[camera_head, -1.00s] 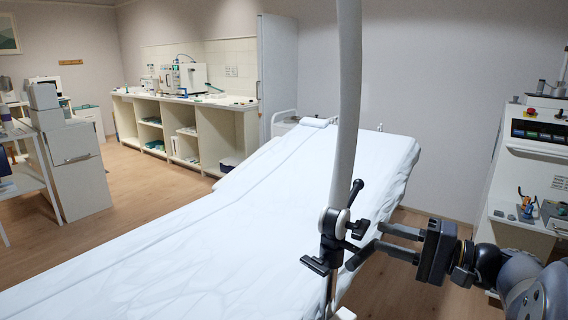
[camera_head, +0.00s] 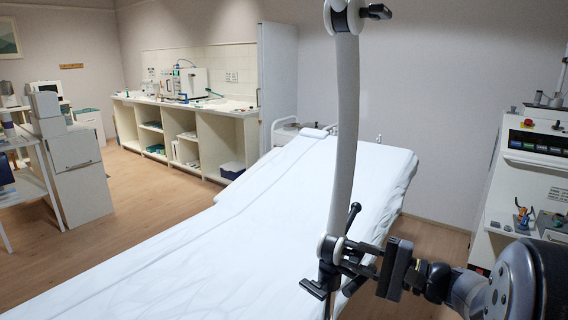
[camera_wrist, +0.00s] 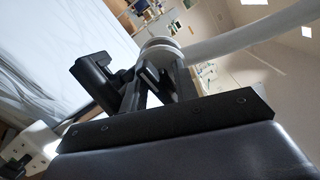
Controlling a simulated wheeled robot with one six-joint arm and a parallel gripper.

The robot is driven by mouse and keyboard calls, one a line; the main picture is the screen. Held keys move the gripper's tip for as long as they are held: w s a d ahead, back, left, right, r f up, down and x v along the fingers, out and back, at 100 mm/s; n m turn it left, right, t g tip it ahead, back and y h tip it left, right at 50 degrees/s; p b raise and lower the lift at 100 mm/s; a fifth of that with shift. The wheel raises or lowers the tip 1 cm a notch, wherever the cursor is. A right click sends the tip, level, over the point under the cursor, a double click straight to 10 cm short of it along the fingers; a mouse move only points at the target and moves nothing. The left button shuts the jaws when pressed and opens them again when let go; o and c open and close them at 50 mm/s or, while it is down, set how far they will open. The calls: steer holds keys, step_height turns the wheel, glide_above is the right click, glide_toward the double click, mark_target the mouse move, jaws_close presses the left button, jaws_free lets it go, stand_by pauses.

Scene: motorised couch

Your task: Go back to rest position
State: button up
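My gripper (camera_head: 357,258) is at the lower right in the head view, right beside the black clamp joint (camera_head: 328,250) at the lower end of a pale, curved support arm (camera_head: 344,140). In the wrist view my two dark fingers (camera_wrist: 158,80) reach up to the black clamp parts (camera_wrist: 92,72) and the pale arm (camera_wrist: 240,38). The fingers and clamp parts overlap, so I cannot tell whether they grip anything. A couch with a white cover (camera_head: 230,235) lies behind and below the clamp.
A counter with open shelves (camera_head: 185,105) stands along the back wall. White cabinets (camera_head: 80,180) are at the left. A machine with a dark display panel (camera_head: 540,143) stands at the right. Wooden floor is clear left of the couch (camera_head: 150,200).

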steer(key=shift+r+m+p, duration=0.25)
steer(key=shift+m+p, duration=0.95)
steer(key=shift+p, duration=0.7)
steer(key=shift+f+m+p, duration=0.2)
steer(key=shift+m+p, duration=0.2)
steer(key=shift+p, duration=0.05)
